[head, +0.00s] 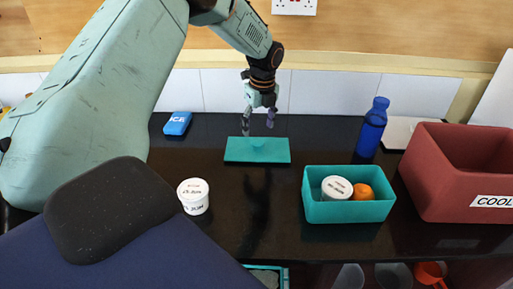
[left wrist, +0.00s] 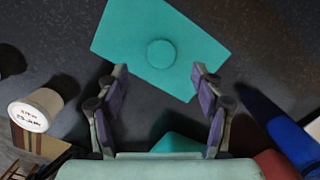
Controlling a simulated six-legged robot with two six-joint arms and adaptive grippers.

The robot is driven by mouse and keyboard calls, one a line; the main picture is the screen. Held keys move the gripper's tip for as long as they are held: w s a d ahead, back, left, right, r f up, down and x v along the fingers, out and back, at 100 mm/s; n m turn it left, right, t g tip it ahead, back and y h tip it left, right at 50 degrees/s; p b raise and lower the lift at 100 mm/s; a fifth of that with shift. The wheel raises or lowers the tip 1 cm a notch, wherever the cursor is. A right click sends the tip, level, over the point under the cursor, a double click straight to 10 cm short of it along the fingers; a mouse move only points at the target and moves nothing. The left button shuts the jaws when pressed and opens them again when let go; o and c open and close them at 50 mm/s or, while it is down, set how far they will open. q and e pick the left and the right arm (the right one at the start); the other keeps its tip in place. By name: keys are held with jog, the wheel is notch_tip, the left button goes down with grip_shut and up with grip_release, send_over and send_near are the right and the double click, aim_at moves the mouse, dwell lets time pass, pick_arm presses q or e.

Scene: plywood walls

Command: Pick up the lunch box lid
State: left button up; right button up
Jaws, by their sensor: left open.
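The lunch box lid (head: 257,153) is a flat teal rectangle with a small round knob, lying on the black counter. It fills the upper middle of the left wrist view (left wrist: 130,38), with its knob (left wrist: 161,54) between and beyond the fingertips. My left gripper (head: 258,122) is open and empty, pointing down above the lid; its fingers also show in the left wrist view (left wrist: 160,80). The open teal lunch box (head: 345,211) stands to the right of the lid and nearer, holding a white tub (head: 337,188) and an orange fruit (head: 362,192). My right gripper is not in view.
A white tub (head: 194,196) stands left of the lid. A blue ice pack (head: 177,123) lies behind it. A blue bottle (head: 371,129) and a red cooler (head: 430,188) stand at the right. The counter just in front of the lid is clear.

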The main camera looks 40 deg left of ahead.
aim_at(258, 142)
pick_arm(q)
jog(key=f, duration=0.5)
jog(key=shift+w+f, duration=0.25)
jog(key=shift+w, duration=0.15)
jog(key=shift+s+f, duration=0.15)
jog(key=shift+f, duration=0.05)
jog(key=shift+s+a+f, duration=0.1)
jog(key=shift+s+a, duration=0.05)
jog(key=shift+s, duration=0.15)
jog(key=shift+w+a+f, duration=0.2)
jog(key=shift+w+d+f, duration=0.1)
jog(key=shift+w+d, duration=0.05)
jog(key=shift+w, duration=0.1)
jog(key=c, duration=0.3)
jog(key=shift+s+r, duration=0.25)
jog(key=shift+s, duration=0.1)
jog(key=c, duration=0.5)
jog(key=shift+f, duration=0.1)
jog(key=shift+c, duration=1.4)
jog(key=shift+w, duration=0.15)
jog(key=shift+c, duration=0.7)
